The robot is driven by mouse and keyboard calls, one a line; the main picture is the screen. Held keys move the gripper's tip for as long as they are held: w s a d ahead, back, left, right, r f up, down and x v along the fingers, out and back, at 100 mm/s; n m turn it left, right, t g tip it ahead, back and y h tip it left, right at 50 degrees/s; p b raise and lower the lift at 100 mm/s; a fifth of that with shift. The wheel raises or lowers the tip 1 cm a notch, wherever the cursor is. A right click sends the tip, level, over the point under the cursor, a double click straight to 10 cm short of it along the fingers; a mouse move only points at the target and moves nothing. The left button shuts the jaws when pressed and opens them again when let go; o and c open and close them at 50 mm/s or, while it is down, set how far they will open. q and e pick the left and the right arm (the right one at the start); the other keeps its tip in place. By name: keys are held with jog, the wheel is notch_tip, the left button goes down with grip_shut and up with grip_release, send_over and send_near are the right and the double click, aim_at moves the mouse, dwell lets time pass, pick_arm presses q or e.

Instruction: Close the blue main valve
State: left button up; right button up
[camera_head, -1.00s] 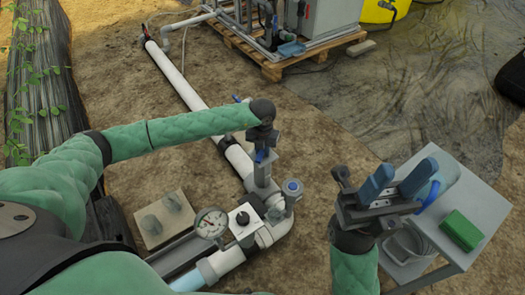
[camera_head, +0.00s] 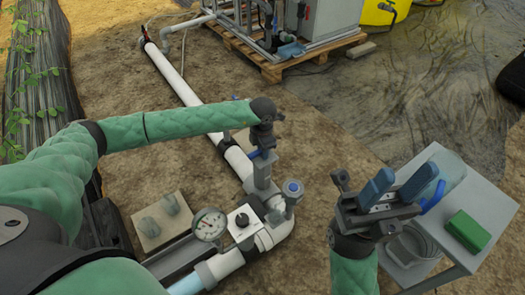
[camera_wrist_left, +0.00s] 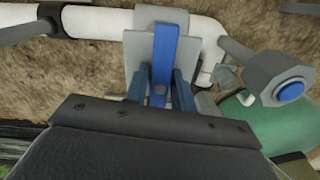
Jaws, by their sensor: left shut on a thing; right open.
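The blue main valve's lever (camera_wrist_left: 165,50) shows in the left wrist view. It lies between the two blue fingers of my left gripper (camera_wrist_left: 160,85), which is shut on it. There the lever runs across the direction of the white pipe. In the head view the left gripper (camera_head: 262,150) points down over the grey valve body (camera_head: 264,186), and a bit of blue shows at its fingers. The gripper and wrist hide most of the lever. My right gripper (camera_head: 402,178) is open and empty, held up in front of the side table.
A pressure gauge (camera_head: 210,225), a white box with a black knob (camera_head: 243,219) and a blue-capped fitting (camera_head: 293,188) stand close to the valve. A grey table (camera_head: 485,198) with a green box (camera_head: 468,231) is at right. A pallet (camera_head: 270,68) stands behind.

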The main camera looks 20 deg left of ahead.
pick_arm(q)
jog(key=o, duration=1)
jog(key=shift+s+a+f, duration=0.1)
jog(key=shift+s+f, duration=0.15)
jog(key=shift+f, duration=0.1)
jog(key=shift+s, duration=0.1)
jog(key=shift+r+p, duration=0.5)
jog(key=shift+r, duration=0.2)
jog(key=r+p, duration=0.1)
jog(key=r, duration=0.2)
jog(key=r+p, duration=0.2)
jog(key=r, duration=0.1)
jog(key=r+p, duration=0.2)
jog(key=r, duration=0.1)
jog(key=shift+w, duration=0.3)
